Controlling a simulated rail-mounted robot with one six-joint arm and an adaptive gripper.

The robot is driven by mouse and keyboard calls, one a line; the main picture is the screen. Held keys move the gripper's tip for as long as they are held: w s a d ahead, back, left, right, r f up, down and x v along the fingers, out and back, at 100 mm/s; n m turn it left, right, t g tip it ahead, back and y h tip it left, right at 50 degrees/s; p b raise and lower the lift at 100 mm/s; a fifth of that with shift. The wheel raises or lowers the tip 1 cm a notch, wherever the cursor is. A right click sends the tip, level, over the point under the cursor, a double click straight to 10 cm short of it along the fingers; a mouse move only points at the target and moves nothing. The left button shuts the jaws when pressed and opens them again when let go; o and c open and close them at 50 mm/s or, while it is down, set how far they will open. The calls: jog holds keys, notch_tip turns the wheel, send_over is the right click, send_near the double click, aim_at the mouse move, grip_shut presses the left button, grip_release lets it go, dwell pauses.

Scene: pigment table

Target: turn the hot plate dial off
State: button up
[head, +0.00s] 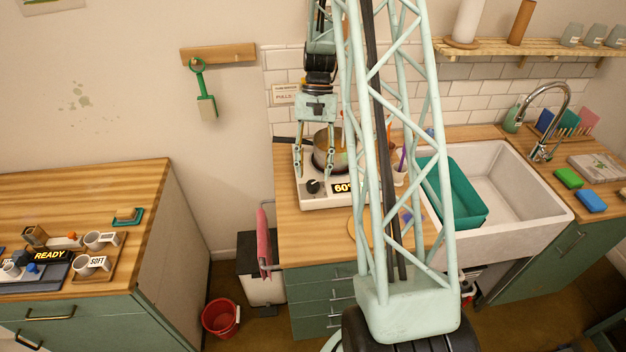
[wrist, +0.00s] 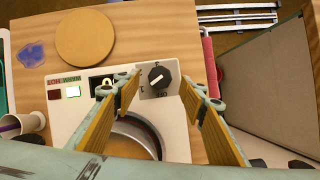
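The white hot plate (head: 336,202) stands on the wooden counter, with a steel pot (head: 328,160) on it. Its black round dial (head: 313,186) is on the front panel, left of a display reading about 60. In the wrist view the dial (wrist: 157,77) carries a pale pointer line, slanted; its setting is too small to read. My gripper (head: 315,174) is open and points down above the dial's area. In the wrist view its two fingers (wrist: 159,88) lie on either side of the dial, apart and empty. Contact with it cannot be told.
In the wrist view a small lit lamp (wrist: 73,91) and a dark red one sit beside the display. A round wooden board (wrist: 85,38) lies near the panel. A purple-tipped cup (head: 400,170) stands right of the plate. A pink towel (head: 264,243) hangs at the counter's left.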

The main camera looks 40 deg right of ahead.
aim_at(313, 183)
jog(key=shift+x, duration=1.8)
jog(key=c, duration=0.8)
jog(key=shift+n, duration=0.4)
jog(key=n+h, duration=0.1)
jog(key=n, duration=0.1)
jog(key=n+g+b, duration=0.1)
jog(key=n, duration=0.2)
jog(key=shift+w+a+h, duration=0.15)
jog(key=shift+h, duration=0.25)
jog(key=n+h, duration=0.1)
jog(key=n, duration=0.2)
jog(key=n+h+b, duration=0.1)
jog(key=n, duration=0.2)
jog(key=shift+a+g, duration=0.1)
jog(key=shift+g, duration=0.2)
